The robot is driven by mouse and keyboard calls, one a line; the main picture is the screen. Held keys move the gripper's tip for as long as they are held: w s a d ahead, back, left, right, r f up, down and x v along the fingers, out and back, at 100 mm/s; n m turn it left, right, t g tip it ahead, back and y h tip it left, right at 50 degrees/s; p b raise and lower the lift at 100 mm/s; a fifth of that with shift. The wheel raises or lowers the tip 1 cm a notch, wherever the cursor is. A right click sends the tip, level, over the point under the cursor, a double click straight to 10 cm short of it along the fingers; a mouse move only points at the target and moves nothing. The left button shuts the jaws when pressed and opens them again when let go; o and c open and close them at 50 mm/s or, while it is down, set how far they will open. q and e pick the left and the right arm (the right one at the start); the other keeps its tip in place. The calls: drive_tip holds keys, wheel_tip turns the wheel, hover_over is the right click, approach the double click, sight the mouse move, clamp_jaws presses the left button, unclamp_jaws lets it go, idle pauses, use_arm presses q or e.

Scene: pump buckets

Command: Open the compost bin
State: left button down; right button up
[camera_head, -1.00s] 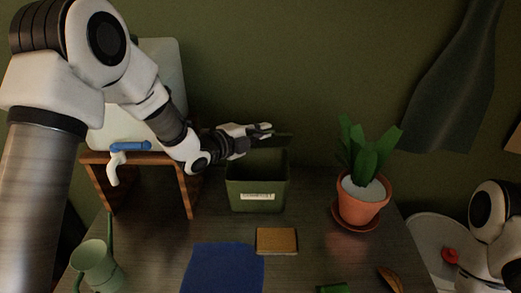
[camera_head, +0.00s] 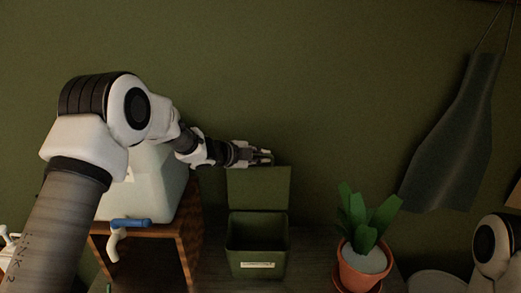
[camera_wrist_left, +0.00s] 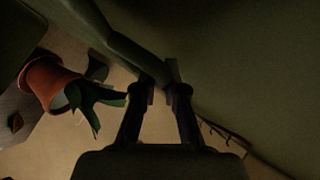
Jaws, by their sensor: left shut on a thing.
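The green compost bin (camera_head: 257,265) stands against the wall, with a white label on its front. Its lid (camera_head: 259,188) stands upright at the back, and the bin's dark inside shows from above. My left gripper (camera_head: 265,158) is at the lid's top edge, shut on it. In the left wrist view the fingers (camera_wrist_left: 160,82) come together at the lid's edge, which is dark and partly hidden. My right gripper is out of view; only part of that arm shows at the right.
A potted plant (camera_head: 365,258) stands right of the bin. A wooden stand (camera_head: 188,240) with a pale tank (camera_head: 158,185) and blue-handled tap (camera_head: 130,223) is on the left. A dark cloth (camera_head: 455,140) hangs on the wall at right.

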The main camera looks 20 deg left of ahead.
use_arm(q)
drive_tip(key=shift+w+f+g+p, duration=0.15)
drive_tip(key=shift+w+g+p, duration=0.25)
drive_tip(key=shift+w, duration=0.1)
drive_tip(key=c, duration=1.2)
unclamp_jaws()
drive_tip(key=shift+w, duration=0.1)
